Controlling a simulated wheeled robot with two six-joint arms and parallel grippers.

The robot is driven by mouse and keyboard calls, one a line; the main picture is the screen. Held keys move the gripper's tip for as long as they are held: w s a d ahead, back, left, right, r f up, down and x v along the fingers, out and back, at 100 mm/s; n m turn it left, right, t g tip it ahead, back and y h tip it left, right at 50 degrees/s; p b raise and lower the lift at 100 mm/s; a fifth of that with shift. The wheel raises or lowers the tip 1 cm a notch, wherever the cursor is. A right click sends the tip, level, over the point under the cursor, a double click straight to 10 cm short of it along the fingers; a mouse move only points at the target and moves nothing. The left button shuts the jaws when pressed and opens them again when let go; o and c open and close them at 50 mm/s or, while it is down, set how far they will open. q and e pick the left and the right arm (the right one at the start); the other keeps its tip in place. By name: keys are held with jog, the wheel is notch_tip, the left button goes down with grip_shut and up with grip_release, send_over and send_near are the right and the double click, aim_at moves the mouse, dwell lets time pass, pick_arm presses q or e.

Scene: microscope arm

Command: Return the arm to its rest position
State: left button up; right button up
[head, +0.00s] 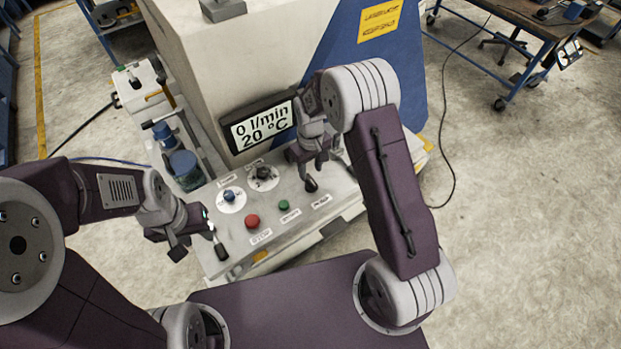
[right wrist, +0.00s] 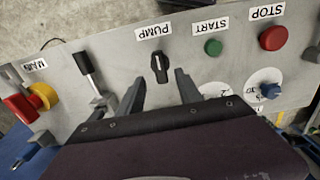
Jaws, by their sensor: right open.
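My right arm comes in from the right of the head view, with its gripper (head: 309,163) over the control panel (head: 240,243). In the right wrist view this gripper (right wrist: 158,90) is open and empty. Its two fingertips point at the black PUMP knob (right wrist: 160,67), which lies between and beyond them. The knob (head: 311,184) also shows in the head view. My left gripper (head: 188,232) is at the panel's left edge, close to a metal lever with a black end (head: 220,250). Whether they touch is unclear.
The panel carries a red STOP button (head: 252,221), a green START button (head: 284,205) and a blue knob (head: 229,195). A display (head: 264,126) reads 0 l/min, 20 °C. A red and yellow MAIN switch (right wrist: 28,102) and a lever (right wrist: 88,75) show in the wrist view.

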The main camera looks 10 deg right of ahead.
notch_tip(320, 180, up, 3)
jog(key=shift+r, duration=0.2)
jog(key=shift+f+b, duration=0.15)
jog(key=shift+b, duration=0.15)
jog(key=s+d+m+b, duration=0.2)
jog(key=s, duration=0.7)
jog(key=s+d+m+t+b, duration=0.1)
jog(key=s+d+m+b, duration=0.1)
jog(key=s, duration=0.6)
jog(key=shift+s+r, duration=0.35)
jog(key=shift+s, duration=0.05)
jog(key=shift+s+d, duration=0.15)
